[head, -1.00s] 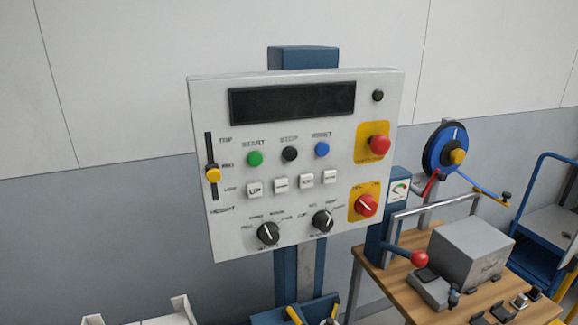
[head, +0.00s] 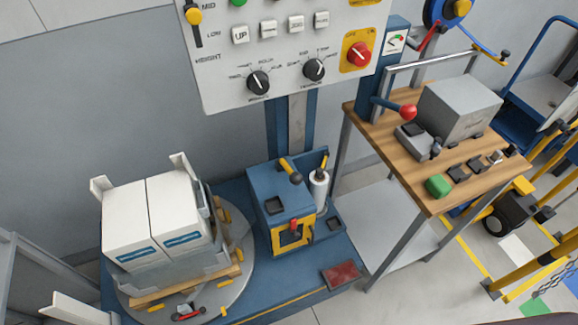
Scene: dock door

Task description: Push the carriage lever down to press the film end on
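The blue film carriage (head: 262,184) stands low on the blue machine base at the foot of the column. A yellow lever with a dark knob (head: 290,170) slants across its top. A small red handle (head: 293,226) sits in a yellow frame on its front. I cannot tell for certain which is the carriage lever. A white film roll (head: 319,189) stands upright at the carriage's right side. The film end cannot be made out. Neither of my grippers is in view.
White boxes (head: 155,222) sit on a pallet on the round turntable (head: 244,282). The control panel (head: 218,88) hangs above the carriage. A wooden bench (head: 424,176) with a grey box (head: 460,106) and red-knobbed lever (head: 408,111) stands at right. A red pedal (head: 342,275) lies in front.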

